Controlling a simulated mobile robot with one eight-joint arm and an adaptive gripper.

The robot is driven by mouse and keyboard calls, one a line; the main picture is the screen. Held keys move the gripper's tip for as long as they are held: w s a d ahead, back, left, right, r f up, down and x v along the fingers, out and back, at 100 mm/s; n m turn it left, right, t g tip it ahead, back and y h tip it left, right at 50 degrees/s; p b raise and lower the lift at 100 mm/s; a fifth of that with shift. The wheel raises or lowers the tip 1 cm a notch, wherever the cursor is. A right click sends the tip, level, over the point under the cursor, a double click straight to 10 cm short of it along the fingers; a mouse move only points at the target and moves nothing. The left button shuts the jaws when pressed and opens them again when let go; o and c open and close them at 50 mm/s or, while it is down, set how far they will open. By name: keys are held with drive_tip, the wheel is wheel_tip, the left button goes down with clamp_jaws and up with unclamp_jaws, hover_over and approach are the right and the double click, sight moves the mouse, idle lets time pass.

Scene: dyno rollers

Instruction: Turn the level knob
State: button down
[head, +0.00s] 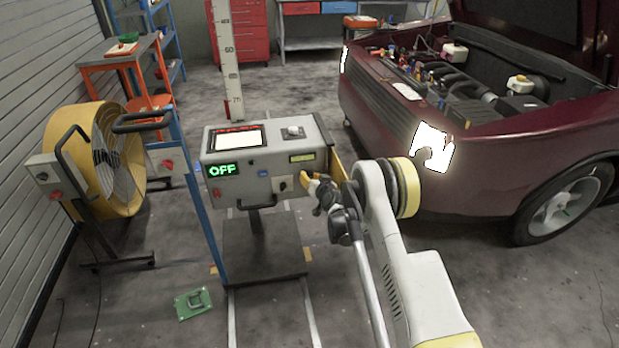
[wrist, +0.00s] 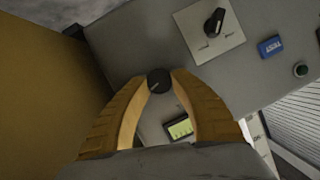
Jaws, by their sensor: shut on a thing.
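A small black round knob (wrist: 158,81) with a pale pointer line sits on the grey panel of the control console (head: 238,160). I take it to be the level knob, though no label is readable. My yellow gripper (wrist: 159,78) has its fingertips closed on both sides of it in the wrist view. In the head view my gripper (head: 308,181) is at the right end of the console front and hides the knob. A small green display (wrist: 179,128) shows between the fingers. A second black selector knob (wrist: 214,24) stands on a light plate, apart from my gripper.
A lit OFF sign (head: 222,170) is on the console front. A blue TEST button (wrist: 270,47) and a dark round button (wrist: 300,70) are near the selector. A yellow fan (head: 107,160) stands left; a maroon car (head: 480,130) with its hood open stands right.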

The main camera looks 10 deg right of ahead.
idle(0.3)
drive_tip(key=c, duration=1)
unclamp_jaws()
drive_tip(key=shift+d, duration=0.1)
drive_tip(key=shift+c, duration=0.2)
drive_tip(key=shift+s, duration=0.1)
drive_tip(key=v, duration=1.2)
drive_tip(key=shift+f, duration=0.1)
